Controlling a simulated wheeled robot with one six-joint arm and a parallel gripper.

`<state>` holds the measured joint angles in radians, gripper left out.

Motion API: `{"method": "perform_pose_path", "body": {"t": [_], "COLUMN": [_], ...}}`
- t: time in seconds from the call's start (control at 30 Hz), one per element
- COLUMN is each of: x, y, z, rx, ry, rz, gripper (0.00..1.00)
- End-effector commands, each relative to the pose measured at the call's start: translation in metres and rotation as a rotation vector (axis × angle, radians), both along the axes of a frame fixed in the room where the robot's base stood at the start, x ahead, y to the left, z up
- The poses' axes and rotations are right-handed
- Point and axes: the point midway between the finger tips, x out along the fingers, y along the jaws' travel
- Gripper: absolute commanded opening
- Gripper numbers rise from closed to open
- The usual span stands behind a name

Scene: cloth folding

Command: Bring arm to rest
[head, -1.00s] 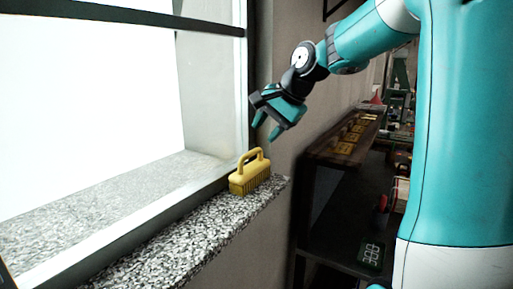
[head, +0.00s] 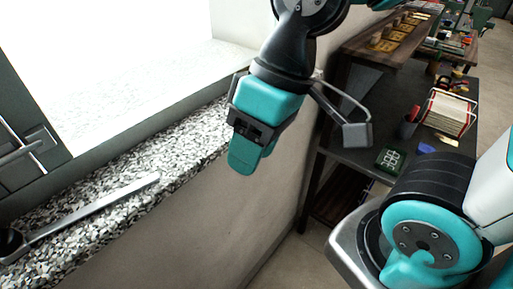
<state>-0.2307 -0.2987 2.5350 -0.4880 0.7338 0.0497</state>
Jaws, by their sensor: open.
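My gripper (head: 250,150) is teal and dark grey and hangs in the upper middle of the head view, fingers pointing down. It is open, and nothing shows in it. It appears in front of the right end of the speckled stone sill (head: 110,195), with the plain wall below it. I cannot tell how far it is from the sill. My arm comes down from the top edge. No yellow brush shows in this view.
A metal window stay (head: 90,213) lies along the sill at the left, by a dark window frame (head: 25,140). Bare floor (head: 300,255) shows below.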

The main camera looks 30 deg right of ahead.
Motion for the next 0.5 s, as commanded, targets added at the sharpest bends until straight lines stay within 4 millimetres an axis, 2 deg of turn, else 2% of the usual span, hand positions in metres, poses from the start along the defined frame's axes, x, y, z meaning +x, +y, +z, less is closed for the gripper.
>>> {"method": "perform_pose_path", "body": {"t": [0.03, 0.1, 0.37, 0.5], "x": [-0.008, -0.013, -0.012, -0.012], "y": [0.002, 0.003, 0.003, 0.003], "z": [-0.003, -0.005, -0.007, -0.026], "rx": [-0.006, -0.008, -0.008, -0.007], "ry": [-0.004, -0.006, -0.007, -0.007], "rz": [0.048, 0.077, 0.078, 0.076], "gripper": [0.42, 0.42, 0.42, 0.42]}}
